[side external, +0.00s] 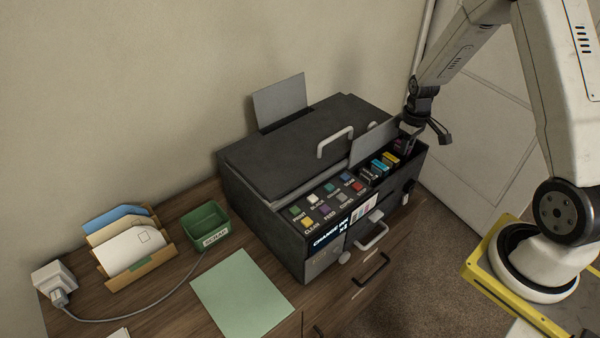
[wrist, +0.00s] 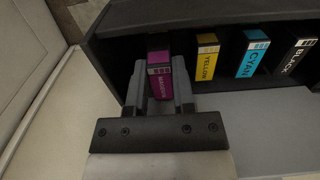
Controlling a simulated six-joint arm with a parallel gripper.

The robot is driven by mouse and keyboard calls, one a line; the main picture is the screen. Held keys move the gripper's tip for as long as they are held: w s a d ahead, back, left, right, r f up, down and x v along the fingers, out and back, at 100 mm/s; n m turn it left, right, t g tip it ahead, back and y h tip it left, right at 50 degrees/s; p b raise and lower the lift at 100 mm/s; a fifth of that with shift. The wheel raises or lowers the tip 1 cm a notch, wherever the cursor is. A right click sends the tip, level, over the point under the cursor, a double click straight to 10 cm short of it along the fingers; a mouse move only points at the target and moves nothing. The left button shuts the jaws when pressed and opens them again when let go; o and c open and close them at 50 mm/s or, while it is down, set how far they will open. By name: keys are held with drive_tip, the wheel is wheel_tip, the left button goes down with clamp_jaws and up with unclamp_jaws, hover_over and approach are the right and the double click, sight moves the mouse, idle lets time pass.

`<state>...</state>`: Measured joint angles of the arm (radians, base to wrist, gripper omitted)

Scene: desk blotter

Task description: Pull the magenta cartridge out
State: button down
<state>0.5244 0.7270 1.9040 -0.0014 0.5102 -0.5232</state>
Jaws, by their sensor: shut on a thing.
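The magenta cartridge (wrist: 159,79) sits in the end slot of the printer's ink bay, its label reading MAGENTA in the wrist view. My gripper (wrist: 160,85) has one finger on each side of it and is shut on it. In the side view my gripper (side external: 408,140) reaches down into the right end of the bay and hides most of the magenta cartridge. The yellow (wrist: 207,57), cyan (wrist: 252,58) and black (wrist: 298,57) cartridges stand in a row beside it. The dark printer (side external: 285,235) has its bay cover raised.
The raised grey cover (side external: 372,143) stands close beside my gripper. A lid with a pale handle (side external: 335,142) lies left of it. A green tray (side external: 206,226), an envelope holder (side external: 133,250) and a pale green sheet (side external: 242,291) are on the desk at left.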

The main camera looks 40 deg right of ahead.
drive_tip(key=shift+r, duration=0.3)
drive_tip(key=shift+r, duration=0.35)
drive_tip(key=shift+r, duration=0.35)
drive_tip(key=shift+r, duration=0.7)
drive_tip(key=shift+r, duration=0.35)
drive_tip(key=shift+r, duration=0.25)
drive_tip(key=shift+r, duration=0.15)
drive_tip(key=shift+r, duration=1.4)
